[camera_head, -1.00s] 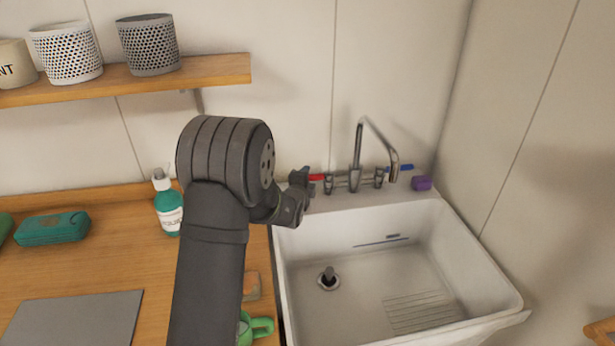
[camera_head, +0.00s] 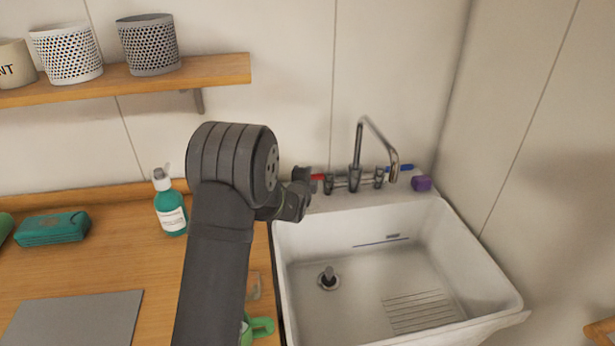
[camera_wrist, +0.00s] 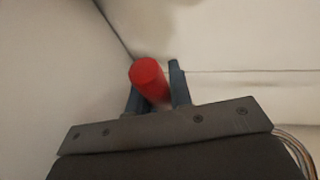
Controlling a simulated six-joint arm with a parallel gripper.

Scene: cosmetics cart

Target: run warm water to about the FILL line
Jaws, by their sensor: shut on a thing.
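The tap (camera_head: 362,150) stands at the back of the white sink (camera_head: 497,283), its spout over the basin. It has a red lever (camera_head: 318,177) on the left and a blue lever (camera_head: 399,168) on the right. My gripper (camera_head: 304,176) is at the left end of the red lever. In the wrist view, my gripper (camera_wrist: 158,88) is shut on the red lever (camera_wrist: 148,76), which lies between its two fingers. No water stream shows at the spout. A drain fitting with a dark upright stub (camera_head: 328,279) is in the basin floor. I cannot make out a FILL line.
A teal bottle (camera_head: 171,210), a teal case (camera_head: 53,228), a grey mat (camera_head: 72,320) and a green mug (camera_head: 262,327) are on the wooden counter. A shelf (camera_head: 200,73) with pots hangs above.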

